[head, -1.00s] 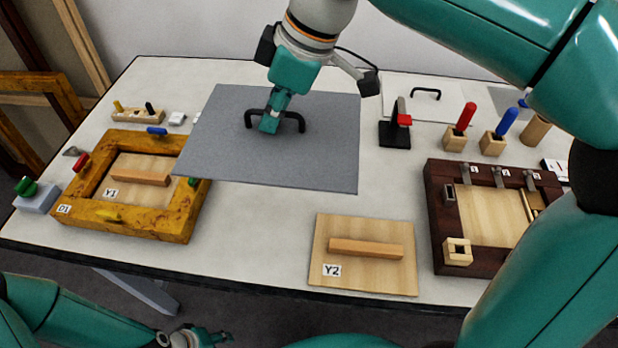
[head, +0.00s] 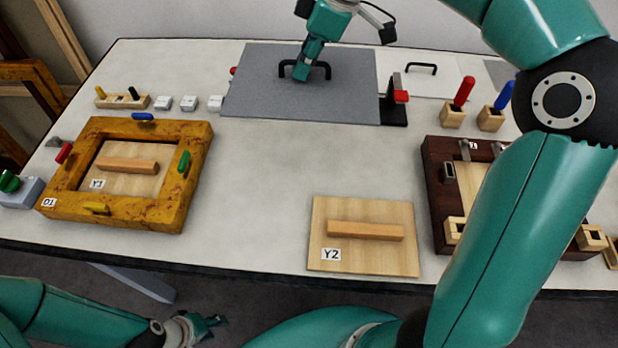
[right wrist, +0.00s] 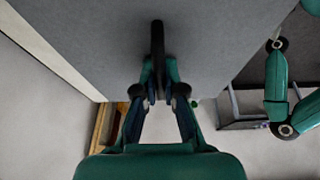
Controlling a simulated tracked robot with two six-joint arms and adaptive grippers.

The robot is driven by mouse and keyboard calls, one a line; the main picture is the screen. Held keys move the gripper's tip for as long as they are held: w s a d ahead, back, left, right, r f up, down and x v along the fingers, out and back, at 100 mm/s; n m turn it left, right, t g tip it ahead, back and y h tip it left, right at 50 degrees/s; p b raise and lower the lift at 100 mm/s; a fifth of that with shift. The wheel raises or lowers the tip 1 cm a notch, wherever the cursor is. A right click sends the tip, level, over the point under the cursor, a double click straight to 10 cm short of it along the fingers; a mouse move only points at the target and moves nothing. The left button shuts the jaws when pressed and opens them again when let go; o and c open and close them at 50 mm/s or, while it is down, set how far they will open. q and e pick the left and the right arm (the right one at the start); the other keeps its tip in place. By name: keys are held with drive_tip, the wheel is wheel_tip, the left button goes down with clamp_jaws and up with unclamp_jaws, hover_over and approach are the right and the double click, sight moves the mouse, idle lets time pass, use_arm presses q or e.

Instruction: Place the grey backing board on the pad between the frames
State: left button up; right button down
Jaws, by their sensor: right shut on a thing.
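The grey backing board (head: 250,95) is a flat rectangle with a black arched handle (head: 325,70). My right gripper (head: 303,70) is shut on this handle; the right wrist view also shows the fingers (right wrist: 157,92) closed around it. The board is over the back middle of the table; I cannot tell its exact height. The ochre frame D1 (head: 190,133) lies at left and the dark brown frame (head: 432,190) at right, partly hidden by my right arm. I cannot make out a pad between them. My left gripper (head: 212,323) hangs low in front of the table; its opening is unclear.
Wooden panel Y2 (head: 335,215) lies at the front, left of the dark frame. Panel Y1 (head: 130,180) sits inside D1. A black stand with a red part (head: 396,112) is close to the board's right edge. Bare table (head: 270,165) lies between the frames.

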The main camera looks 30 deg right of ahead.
drive_tip(key=b, duration=0.2)
hover_over(303, 149)
drive_tip(key=d, duration=0.1)
drive_tip(key=f, duration=1.5)
drive_tip(key=shift+s+d+f, duration=0.1)
drive_tip(key=shift+s+f, duration=0.15)
drive_tip(key=shift+s, duration=0.15)
drive_tip(key=shift+f, duration=2.4)
drive_tip(key=c, duration=1.7)
unclamp_jaws()
drive_tip(key=shift+f, duration=0.1)
drive_tip(key=o, duration=0.4)
drive_tip(key=v, duration=1.2)
drive_tip(key=shift+s, duration=0.1)
